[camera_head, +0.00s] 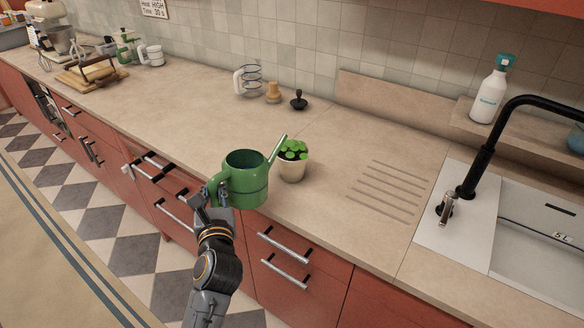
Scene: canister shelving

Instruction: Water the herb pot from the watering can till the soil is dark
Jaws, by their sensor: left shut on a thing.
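The green watering can (246,180) is held by its handle in my left gripper (217,200), at the front edge of the counter. The can looks about upright, and its spout (278,150) points up and right towards the herb pot. The herb pot (293,167) is a small cream pot with bright green leaves, standing on the counter just right of the can. The spout tip is close to the leaves; I cannot tell whether it touches. No water stream shows. The leaves hide the soil, so its colour cannot be told. My right gripper is not in view.
The counter (340,205) is clear in front of the grooved drain area (388,187). A black tap (485,150) and sink (545,225) are at right. A white bottle (489,97) stands on a ledge. A black-knobbed tamper (298,100) and other small items stand behind.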

